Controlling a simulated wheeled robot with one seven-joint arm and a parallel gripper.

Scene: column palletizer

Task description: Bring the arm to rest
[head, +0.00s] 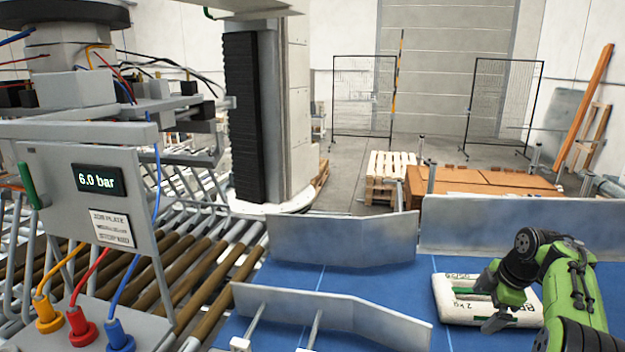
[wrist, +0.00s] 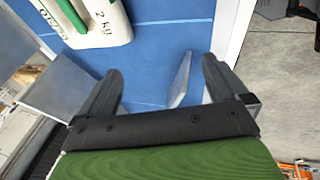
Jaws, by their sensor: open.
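My gripper (wrist: 164,75) is open and empty in the wrist view, its two dark fingers spread above the blue conveyor belt (wrist: 145,60). A white bag with green print and "2 kg" on it (wrist: 100,20) lies beyond the left finger, apart from it. In the head view my green and black arm reaches in from the lower right. It is bent over the belt (head: 340,280) and partly covers the bag (head: 460,312), which lies flat there.
Metal guide plates (head: 345,240) border the belt. A grey panel reading "6.0 bar" (head: 95,190) stands at left beside the rollers (head: 190,270). A pallet stack (head: 390,175) and brown boards (head: 465,183) lie behind. Open floor (wrist: 275,75) shows right of the belt.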

